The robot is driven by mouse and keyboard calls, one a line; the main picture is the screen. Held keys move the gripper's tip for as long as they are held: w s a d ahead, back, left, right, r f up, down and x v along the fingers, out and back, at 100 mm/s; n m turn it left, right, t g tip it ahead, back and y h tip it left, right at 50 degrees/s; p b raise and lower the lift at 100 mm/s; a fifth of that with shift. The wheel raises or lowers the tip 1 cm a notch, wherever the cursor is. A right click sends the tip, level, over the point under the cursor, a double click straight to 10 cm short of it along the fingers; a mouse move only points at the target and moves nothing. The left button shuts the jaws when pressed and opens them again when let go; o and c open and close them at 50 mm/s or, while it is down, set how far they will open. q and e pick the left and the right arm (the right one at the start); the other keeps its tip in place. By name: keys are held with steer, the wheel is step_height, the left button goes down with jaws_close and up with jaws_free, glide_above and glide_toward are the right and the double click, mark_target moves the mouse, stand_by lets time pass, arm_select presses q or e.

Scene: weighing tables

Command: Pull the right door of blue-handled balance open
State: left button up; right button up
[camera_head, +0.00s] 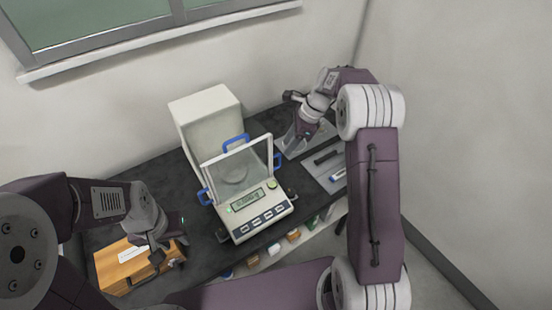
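The blue-handled balance (245,200) stands on the dark table in the middle of the view. It has a clear glass draft shield, a lit display and a row of keys at its front. One blue handle (236,140) is on top, one (203,196) on the left side. The right door's blue handle (277,161) is on the right side; I cannot tell how far that door is open. My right gripper (294,143) is behind and to the right of this handle, apart from it. My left gripper (164,256) is over a wooden box, left of the balance. Neither gripper's opening is clear.
A tall pale box (206,119) stands behind the balance. The wooden box (120,264) with a white label is at the front left. A grey tray (326,180) with dark slots and a small blue-and-white item lies at right. Several small items sit on a shelf under the table's front edge.

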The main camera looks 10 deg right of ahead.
mark_target(280, 164)
steer(key=p+x, duration=0.1)
steer(key=x, duration=0.7)
steer(key=shift+s+f, duration=0.1)
steer(key=shift+f, duration=0.25)
jaws_close()
steer(key=shift+s, duration=0.1)
stand_by(0.8)
